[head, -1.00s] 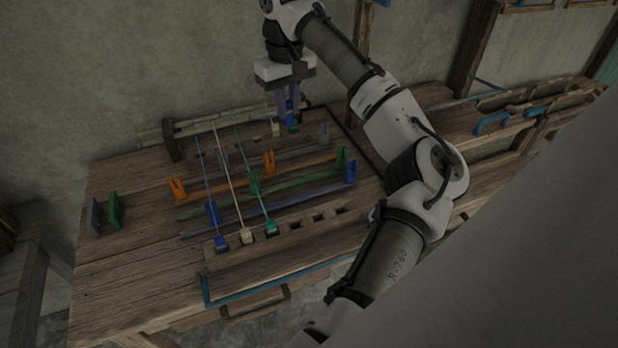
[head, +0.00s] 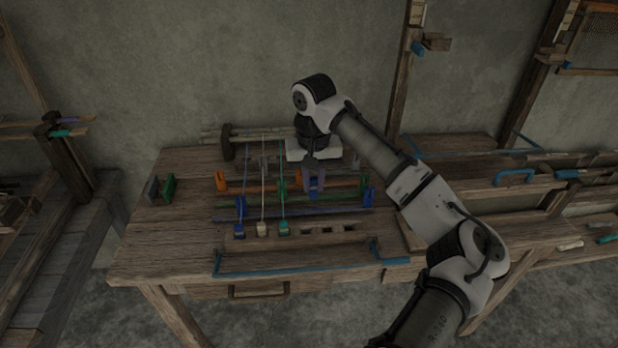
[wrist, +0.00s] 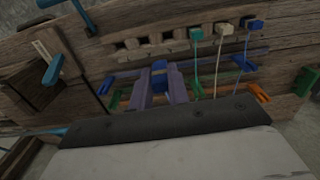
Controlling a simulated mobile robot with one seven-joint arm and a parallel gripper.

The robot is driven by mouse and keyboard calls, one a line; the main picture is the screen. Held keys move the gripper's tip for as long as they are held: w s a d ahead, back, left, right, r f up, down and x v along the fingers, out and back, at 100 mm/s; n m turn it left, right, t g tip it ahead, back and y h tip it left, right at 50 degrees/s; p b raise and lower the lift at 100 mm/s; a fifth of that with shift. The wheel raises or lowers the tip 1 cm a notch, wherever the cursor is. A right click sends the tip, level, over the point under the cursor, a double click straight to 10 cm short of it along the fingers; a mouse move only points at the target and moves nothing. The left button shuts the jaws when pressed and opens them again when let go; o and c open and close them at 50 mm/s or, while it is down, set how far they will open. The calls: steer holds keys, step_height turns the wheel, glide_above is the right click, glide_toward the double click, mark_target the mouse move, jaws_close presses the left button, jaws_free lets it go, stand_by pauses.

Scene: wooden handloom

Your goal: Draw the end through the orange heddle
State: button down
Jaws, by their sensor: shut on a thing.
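My gripper (head: 314,178) is shut on a small blue end piece (head: 315,189) above the rows of heddle bars. In the wrist view the blue end piece (wrist: 158,68) sits between the purple fingers. One orange heddle (head: 221,181) stands at the left end of the orange bar (head: 340,184); it also shows in the wrist view (wrist: 258,92). My gripper hides that spot in the head view. Whether the end piece is within a heddle cannot be told.
Blue, cream and teal blocks (head: 262,229) with threads sit in the slotted front rail (head: 335,229), which has empty slots to their right. Blue (head: 240,207) and green (head: 282,187) heddles stand near. A green block (head: 168,188) lies left. The table front is clear.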

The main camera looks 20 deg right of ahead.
steer(key=f+b, duration=0.2)
steer(key=f, duration=0.1)
steer(key=a+f+b, duration=0.1)
steer(key=f+b, duration=0.2)
steer(key=a+f+b, duration=0.1)
steer(key=f+b, duration=0.2)
steer(key=shift+f, duration=0.35)
steer(key=shift+s+f, duration=0.1)
steer(key=shift+f+b, duration=0.4)
steer(key=shift+f, duration=1.3)
